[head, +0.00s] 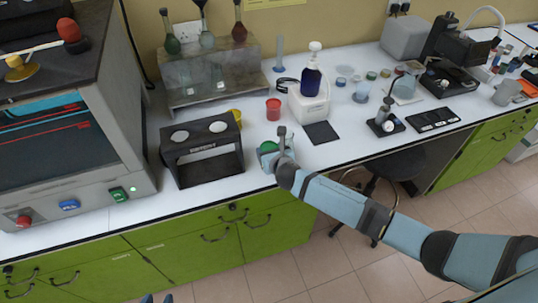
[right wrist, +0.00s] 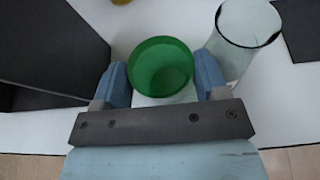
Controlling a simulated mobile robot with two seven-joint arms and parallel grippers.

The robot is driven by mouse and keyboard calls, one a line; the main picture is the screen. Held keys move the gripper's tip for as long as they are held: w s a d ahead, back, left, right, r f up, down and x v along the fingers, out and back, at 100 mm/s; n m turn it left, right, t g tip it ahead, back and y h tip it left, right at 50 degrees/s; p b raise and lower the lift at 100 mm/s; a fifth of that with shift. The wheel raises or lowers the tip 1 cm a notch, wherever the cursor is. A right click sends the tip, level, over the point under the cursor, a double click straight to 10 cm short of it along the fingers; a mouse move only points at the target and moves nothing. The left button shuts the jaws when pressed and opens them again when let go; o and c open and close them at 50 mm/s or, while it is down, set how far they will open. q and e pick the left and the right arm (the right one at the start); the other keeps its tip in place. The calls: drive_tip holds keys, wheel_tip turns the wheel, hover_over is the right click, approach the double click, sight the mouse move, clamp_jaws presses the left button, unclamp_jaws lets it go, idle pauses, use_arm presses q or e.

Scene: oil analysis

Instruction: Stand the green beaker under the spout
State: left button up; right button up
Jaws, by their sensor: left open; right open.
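The green beaker (head: 268,147) stands upright on the white bench near its front edge, beside the black box. In the right wrist view the beaker (right wrist: 160,62) sits between the fingers of my right gripper (right wrist: 161,78), which is open around it. A clear glass vessel (right wrist: 240,45) stands close to the right finger. In the head view, my right gripper (head: 281,155) partly hides the beaker. My left gripper (head: 158,298) shows only two separated fingertips at the bottom edge. A white apparatus (head: 309,106) carries a dark bottle; I cannot make out a spout clearly.
A black box (head: 203,152) stands left of the beaker. A red cup (head: 273,109) and a yellow cup (head: 236,117) are behind it. A black square pad (head: 321,132) lies before the white apparatus. Glassware and a microscope stand farther right.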

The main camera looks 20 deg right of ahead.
drive_tip(key=c, duration=0.6)
drive_tip(key=shift+c, duration=0.2)
